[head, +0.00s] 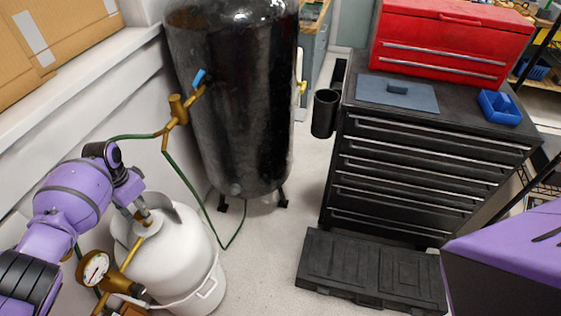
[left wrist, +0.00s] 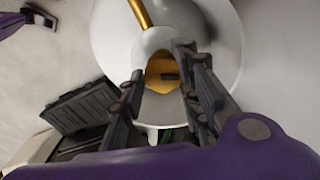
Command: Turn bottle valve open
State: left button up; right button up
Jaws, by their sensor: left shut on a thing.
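A white gas bottle (head: 172,262) stands on the floor at the lower left of the head view, with a brass valve (head: 155,222) on top. My left gripper (head: 144,217) reaches down to the valve from the left. In the left wrist view, the two dark fingers of my left gripper (left wrist: 160,66) sit on either side of the brass valve (left wrist: 160,78) and are shut on it. The fingers partly hide the valve, and how far it is turned cannot be told. My right gripper is not in view.
A pressure gauge (head: 95,268) and brass pipe sit beside the bottle. A green hose (head: 183,180) runs near the black tank (head: 240,100). A black tool cabinet (head: 420,165) and a dark case (head: 370,272) stand at the right. Clear floor (head: 272,240) lies between.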

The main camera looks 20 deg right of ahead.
pick_arm(q)
jog(key=n, duration=0.3)
jog(key=n+p, duration=0.1)
jog(key=n, duration=0.1)
jog(key=shift+s+d+f+n, duration=0.2)
jog(key=shift+d+n, duration=0.1)
jog(key=shift+d, duration=0.05)
jog(key=n, duration=0.5)
jog(key=shift+w, duration=0.15)
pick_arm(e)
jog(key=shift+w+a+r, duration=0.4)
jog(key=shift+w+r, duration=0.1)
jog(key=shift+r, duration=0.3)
pick_arm(q)
jog(key=shift+d, duration=0.1)
jog(key=o, duration=1)
jog(key=shift+w, duration=0.1)
jog(key=shift+o, duration=0.3)
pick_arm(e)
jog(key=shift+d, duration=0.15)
pick_arm(q)
jog(key=shift+r, duration=0.1)
